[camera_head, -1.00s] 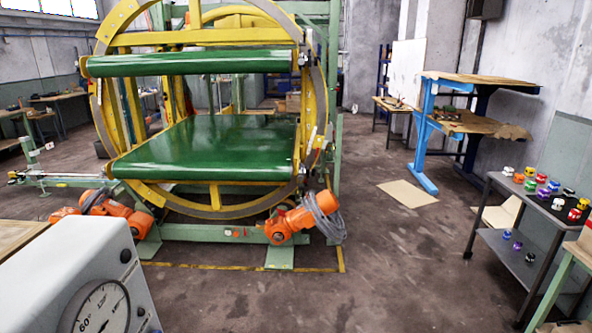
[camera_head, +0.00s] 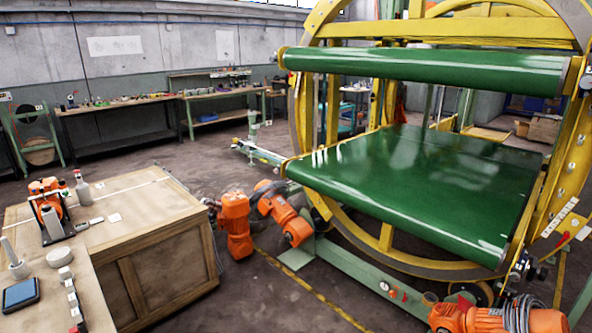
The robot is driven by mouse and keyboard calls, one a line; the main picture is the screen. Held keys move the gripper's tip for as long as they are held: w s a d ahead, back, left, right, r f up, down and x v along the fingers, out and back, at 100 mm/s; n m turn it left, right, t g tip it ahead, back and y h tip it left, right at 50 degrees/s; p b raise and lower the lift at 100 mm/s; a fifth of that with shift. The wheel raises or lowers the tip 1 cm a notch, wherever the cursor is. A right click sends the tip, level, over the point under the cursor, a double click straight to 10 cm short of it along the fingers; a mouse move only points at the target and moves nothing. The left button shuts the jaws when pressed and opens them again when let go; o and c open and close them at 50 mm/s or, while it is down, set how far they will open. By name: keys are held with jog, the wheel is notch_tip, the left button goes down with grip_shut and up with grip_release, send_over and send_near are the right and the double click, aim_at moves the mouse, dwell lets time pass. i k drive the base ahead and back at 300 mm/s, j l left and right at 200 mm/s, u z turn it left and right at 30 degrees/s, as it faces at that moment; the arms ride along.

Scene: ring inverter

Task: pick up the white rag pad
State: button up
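A small flat white piece (camera_head: 115,218) lies on top of the wooden crate-like bench (camera_head: 165,262) at the left. It may be the white rag pad, but it is too small to be sure. Another small pale piece (camera_head: 96,220) lies just left of it. A round white object (camera_head: 59,256) sits nearer, on the front worktop. My gripper is not in view.
An orange device (camera_head: 48,203), a bottle (camera_head: 83,188) and a blue-screened tablet (camera_head: 20,293) stand on the worktops. The yellow ring inverter with green rollers (camera_head: 430,190) fills the right. Open floor (camera_head: 150,160) lies behind the bench.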

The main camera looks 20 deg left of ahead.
aim_at(65, 275)
jog(key=i+j+u, duration=0.2)
jog(key=i+u, duration=0.2)
jog(key=i, duration=0.15)
jog(key=i+u, duration=0.45)
jog(key=i+l+u, duration=0.2)
jog(key=i+u, duration=0.2)
jog(key=i, duration=0.25)
jog(key=i+l+u, duration=0.3)
jog(key=i+u, duration=0.15)
jog(key=i+j+u, duration=0.1)
jog(key=i+u, duration=0.15)
jog(key=u, duration=0.25)
jog(key=i+u, duration=0.3)
jog(key=u, duration=0.2)
jog(key=i+l+u, duration=0.1)
jog(key=i+u, duration=0.15)
jog(key=u, duration=0.2)
jog(key=i+l+u, duration=0.2)
jog(key=u, duration=0.3)
jog(key=i+l+u, duration=0.2)
jog(key=u, duration=0.3)
jog(key=i+l+u, duration=0.15)
jog(key=l+u, duration=0.35)
jog(key=i+l+u, duration=0.25)
jog(key=u, duration=0.2)
jog(key=i+l+u, duration=0.2)
jog(key=l+u, duration=0.3)
